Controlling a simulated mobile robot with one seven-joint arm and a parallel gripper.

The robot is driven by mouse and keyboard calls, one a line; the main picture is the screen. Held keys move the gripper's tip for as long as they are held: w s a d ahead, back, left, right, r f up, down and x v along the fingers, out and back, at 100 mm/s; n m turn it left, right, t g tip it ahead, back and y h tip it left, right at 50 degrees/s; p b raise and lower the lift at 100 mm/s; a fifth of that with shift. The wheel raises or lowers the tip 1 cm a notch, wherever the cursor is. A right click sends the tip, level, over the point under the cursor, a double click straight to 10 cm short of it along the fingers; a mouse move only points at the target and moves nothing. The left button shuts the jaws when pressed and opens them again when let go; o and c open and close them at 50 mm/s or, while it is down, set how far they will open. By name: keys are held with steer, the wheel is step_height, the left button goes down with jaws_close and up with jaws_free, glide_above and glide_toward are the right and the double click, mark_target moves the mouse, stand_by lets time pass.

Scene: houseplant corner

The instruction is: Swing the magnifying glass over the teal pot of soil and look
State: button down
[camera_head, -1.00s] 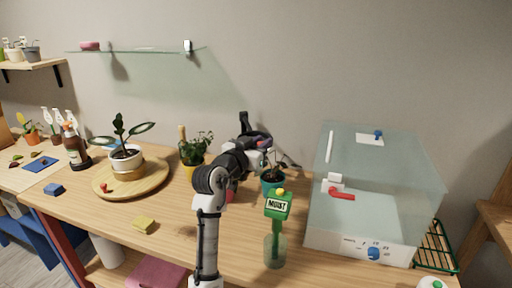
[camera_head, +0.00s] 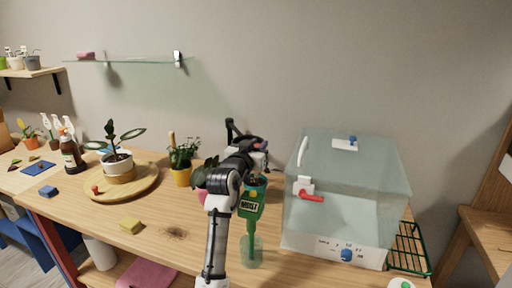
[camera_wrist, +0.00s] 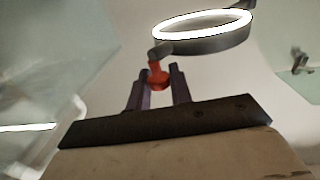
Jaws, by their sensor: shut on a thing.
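The teal pot (camera_head: 262,182) stands left of the clear box, largely hidden behind my arm and a green moisture meter (camera_head: 250,205); a little dark soil and a leaf show. The magnifying glass shows in the wrist view as a bright white ring (camera_wrist: 203,24) in a grey frame, with a red knob (camera_wrist: 157,75) below it. In the head view its black jointed arm (camera_head: 236,130) rises behind my arm. My gripper (camera_wrist: 159,76) is shut on the red knob; in the head view the gripper (camera_head: 262,146) is above and behind the teal pot, small and partly hidden.
The clear box (camera_head: 345,185) with a red latch stands close on the right. A green wire rack (camera_head: 410,248) is beyond it.

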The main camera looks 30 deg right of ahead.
stand_by(0.3)
steer(key=c, duration=1.3)
jaws_free()
steer(key=b+v, duration=0.4)
steer(key=v, duration=1)
steer(key=shift+b, duration=0.3)
steer(key=shift+d, duration=0.1)
steer(key=shift+c, duration=0.4)
